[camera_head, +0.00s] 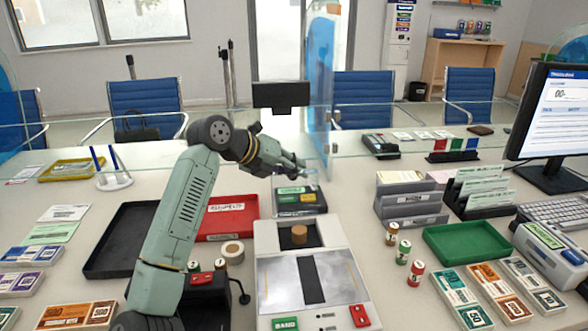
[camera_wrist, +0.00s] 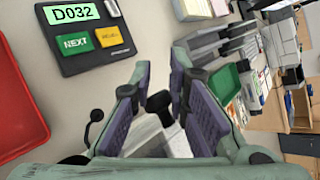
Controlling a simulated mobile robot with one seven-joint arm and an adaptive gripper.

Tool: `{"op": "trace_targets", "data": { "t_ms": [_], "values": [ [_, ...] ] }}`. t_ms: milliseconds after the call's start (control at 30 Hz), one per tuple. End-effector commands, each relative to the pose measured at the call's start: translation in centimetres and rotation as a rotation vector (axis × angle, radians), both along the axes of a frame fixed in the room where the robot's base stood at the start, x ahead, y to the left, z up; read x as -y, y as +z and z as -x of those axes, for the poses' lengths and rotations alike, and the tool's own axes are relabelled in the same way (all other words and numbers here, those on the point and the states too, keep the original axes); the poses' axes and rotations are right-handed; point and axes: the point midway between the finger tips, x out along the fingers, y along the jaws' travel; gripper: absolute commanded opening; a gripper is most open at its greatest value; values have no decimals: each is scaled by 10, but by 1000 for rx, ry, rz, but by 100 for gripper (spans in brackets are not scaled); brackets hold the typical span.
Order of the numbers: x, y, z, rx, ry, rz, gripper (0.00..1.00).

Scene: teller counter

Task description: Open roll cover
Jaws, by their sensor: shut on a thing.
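A grey-white desk machine (camera_head: 341,255) stands in front of me, with a metal top, a dark central strip and green and red buttons. A brown cylindrical roll (camera_head: 299,236) sits in the dark recess at its back. My gripper (camera_head: 308,173) is above and behind this recess, clear of the roll. In the wrist view my gripper (camera_wrist: 157,70) has its two purple-padded fingers around a small black knob-like piece (camera_wrist: 160,104). What the piece belongs to is hard to see. A distinct cover is not clearly visible.
A keypad (camera_head: 300,200) and a red tray (camera_head: 228,218) are close to my gripper. A glass partition (camera_head: 320,90) rises just beyond. Grey file holders (camera_head: 411,208), a green tray (camera_head: 466,243) and several small coin rolls (camera_head: 403,252) are at right.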

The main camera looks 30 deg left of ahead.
Motion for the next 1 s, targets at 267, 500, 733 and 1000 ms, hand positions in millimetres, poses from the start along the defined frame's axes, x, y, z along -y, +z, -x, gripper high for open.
{"op": "trace_targets", "data": {
  "t_ms": [267, 500, 733, 1000],
  "values": [
    [-6, -23, 6, -50, 2, -3, 0],
    [-5, -22, 6, -49, 0, -5, 29],
    [-3, -21, 5, -48, -5, -5, 39],
    [-6, -15, 6, -36, 2, -3, 39]
  ]
}}
